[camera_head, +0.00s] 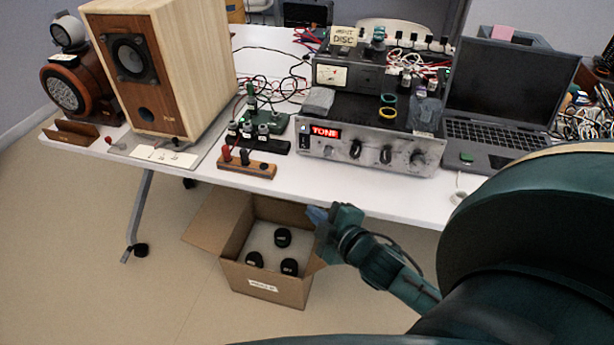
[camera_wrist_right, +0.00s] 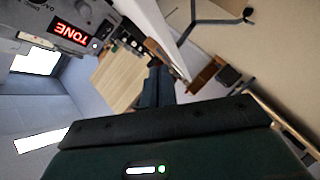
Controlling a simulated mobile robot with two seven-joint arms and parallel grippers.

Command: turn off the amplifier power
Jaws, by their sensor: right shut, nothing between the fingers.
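The amplifier (camera_head: 370,160) is a silver-fronted unit at the table's front edge in the head view. Its red TONE display (camera_head: 325,132) is lit, with a small dark switch (camera_head: 304,138) to its left and several knobs to its right. In the right wrist view the lit display (camera_wrist_right: 73,33) shows upside down at the upper left. My right gripper (camera_head: 318,215) is shut and empty, below and in front of the table edge, apart from the amplifier. Its dark fingers show in the wrist view (camera_wrist_right: 156,85). My left gripper is not in view.
A wooden speaker (camera_head: 190,60) stands on the white table (camera_head: 300,182) at the left. A wooden block with terminals (camera_head: 247,167) lies left of the amplifier. A laptop (camera_head: 510,90) is at the right. An open cardboard box (camera_head: 265,285) stands on the floor near my gripper.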

